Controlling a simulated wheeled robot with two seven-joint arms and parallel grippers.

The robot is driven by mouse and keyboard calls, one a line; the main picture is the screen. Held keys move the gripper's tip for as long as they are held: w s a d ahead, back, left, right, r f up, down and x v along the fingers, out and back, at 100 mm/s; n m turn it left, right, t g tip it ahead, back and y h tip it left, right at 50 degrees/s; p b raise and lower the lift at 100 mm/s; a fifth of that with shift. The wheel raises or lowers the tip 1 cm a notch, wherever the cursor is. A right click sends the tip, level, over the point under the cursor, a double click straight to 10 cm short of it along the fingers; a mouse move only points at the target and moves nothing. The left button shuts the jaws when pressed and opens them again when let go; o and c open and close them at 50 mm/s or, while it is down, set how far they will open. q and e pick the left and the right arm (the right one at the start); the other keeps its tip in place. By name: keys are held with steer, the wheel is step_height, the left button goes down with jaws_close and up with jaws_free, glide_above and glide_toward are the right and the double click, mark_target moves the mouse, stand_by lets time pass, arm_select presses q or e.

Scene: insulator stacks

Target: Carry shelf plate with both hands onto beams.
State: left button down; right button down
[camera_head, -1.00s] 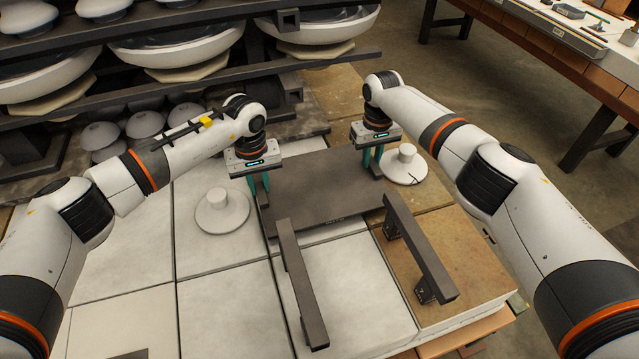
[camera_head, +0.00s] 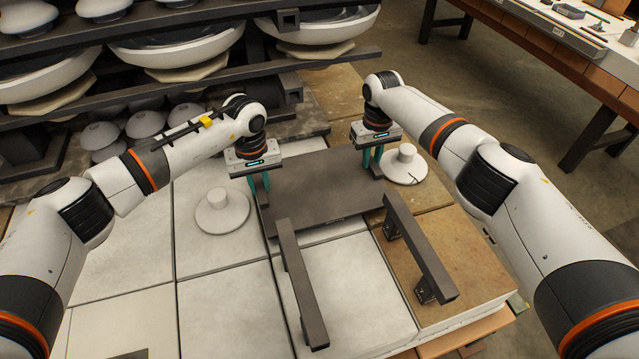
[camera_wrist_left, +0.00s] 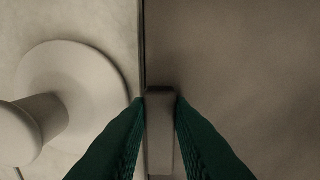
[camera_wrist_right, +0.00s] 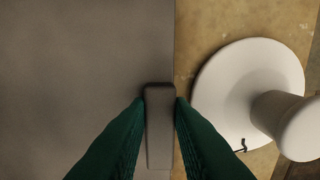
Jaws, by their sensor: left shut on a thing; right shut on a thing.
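The dark grey shelf plate (camera_head: 325,190) lies flat between my two grippers, behind the beams; I cannot tell whether it touches the surface below. My left gripper (camera_head: 262,192) is shut on the small handle (camera_wrist_left: 160,125) at the plate's left edge. My right gripper (camera_head: 372,162) is shut on the matching handle (camera_wrist_right: 159,125) at the right edge. The left beam (camera_head: 302,285) and the right beam (camera_head: 420,250) stand in front of the plate. The plate's near edge is close to their far ends.
A white insulator (camera_head: 222,212) stands just left of the plate. Another, cracked insulator (camera_head: 404,164) stands just right of it, close to my right gripper. A dark rack (camera_head: 200,72) with large white insulators is behind. Pale tiles between the beams are clear.

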steer(key=shift+d, duration=0.1)
